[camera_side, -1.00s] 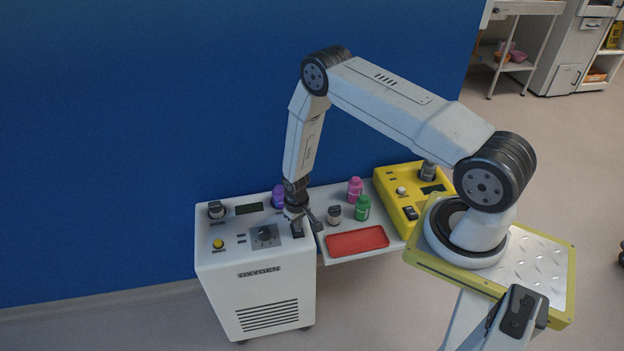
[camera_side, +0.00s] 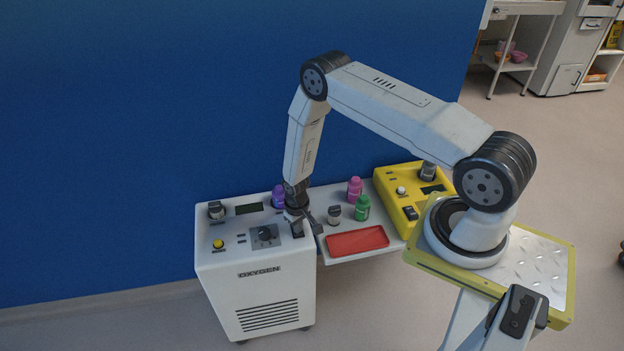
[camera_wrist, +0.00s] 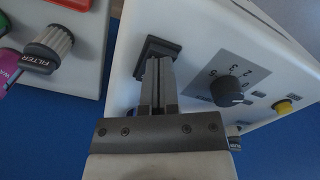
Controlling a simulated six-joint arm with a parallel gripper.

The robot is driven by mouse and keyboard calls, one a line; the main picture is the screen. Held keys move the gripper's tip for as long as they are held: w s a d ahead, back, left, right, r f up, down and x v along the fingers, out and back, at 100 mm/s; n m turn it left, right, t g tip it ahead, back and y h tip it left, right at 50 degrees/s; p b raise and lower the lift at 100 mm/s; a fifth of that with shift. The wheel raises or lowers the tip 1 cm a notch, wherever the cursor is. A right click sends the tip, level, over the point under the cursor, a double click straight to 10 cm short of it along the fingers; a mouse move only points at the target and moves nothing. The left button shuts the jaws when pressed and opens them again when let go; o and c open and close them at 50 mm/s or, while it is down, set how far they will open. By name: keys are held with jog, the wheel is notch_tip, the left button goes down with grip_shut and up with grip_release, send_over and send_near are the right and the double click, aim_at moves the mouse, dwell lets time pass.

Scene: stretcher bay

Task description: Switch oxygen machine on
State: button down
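The oxygen machine (camera_side: 255,280) is a white cabinet labelled OXYGEN, standing left of the tray shelf in the side view. Its top has a black dial (camera_side: 264,233), which also shows in the wrist view (camera_wrist: 227,91), and a yellow button (camera_side: 218,244). A black rocker switch (camera_wrist: 156,52) sits near the panel's right edge in the side view, where my gripper mostly hides it. My gripper (camera_wrist: 157,66) points down at this switch with its fingers together and nothing between them. The fingertips overlap the switch; I cannot tell whether they touch it or which way it is set.
A shelf with a red tray (camera_side: 357,242), a pink bottle (camera_side: 355,189), a green bottle (camera_side: 362,207) and a filter (camera_wrist: 50,45) is beside the machine. A purple bottle (camera_side: 279,196) stands close behind my gripper. A yellow device (camera_side: 410,195) is further right.

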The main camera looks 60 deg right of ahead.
jog(key=shift+f, duration=0.15)
jog(key=shift+r, duration=3.5)
jog(key=shift+r, duration=0.1)
jog(key=shift+w+r, duration=0.1)
jog(key=shift+r, duration=0.15)
notch_tip(320, 180, up, 10)
send_over(293, 240)
jog(key=s+a+r+n+t, duration=0.1)
jog(key=s+a+r, duration=0.15)
jog(key=r, duration=0.35)
jog(key=s+a+r+n+t, duration=0.1)
jog(key=s+a+r, duration=0.15)
jog(key=r, duration=0.45)
jog(key=s+a+r+n, duration=0.1)
jog(key=s+a+r, duration=0.1)
jog(key=s+r, duration=0.3)
jog(key=shift+s+t, duration=0.3)
jog(key=shift+s, duration=0.9)
